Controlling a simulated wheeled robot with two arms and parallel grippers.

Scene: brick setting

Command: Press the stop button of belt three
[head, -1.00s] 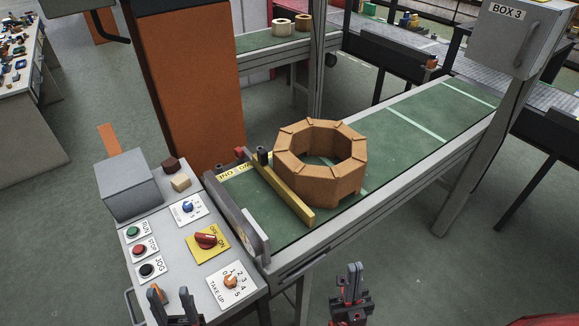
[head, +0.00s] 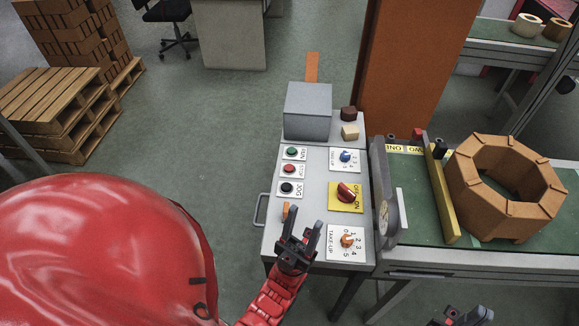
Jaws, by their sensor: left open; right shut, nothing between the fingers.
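The red stop button (head: 289,169) sits on a white plate at the left of the grey control panel (head: 316,208), between the green RUN button (head: 291,152) and the black JOG button (head: 287,188). My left gripper (head: 301,232) is open and empty over the panel's near end, below the JOG button in the picture and apart from the stop button. It partly hides a small orange part (head: 286,209). My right gripper (head: 463,314) is shut and empty at the bottom edge, in front of the belt frame; it is partly cut off.
The panel also has a blue knob (head: 345,156), a red switch on a yellow plate (head: 346,192) and an orange take-up knob (head: 347,241). A grey box (head: 308,111) and two small blocks stand at its far end. An octagonal brown ring (head: 507,184) sits on the green belt.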

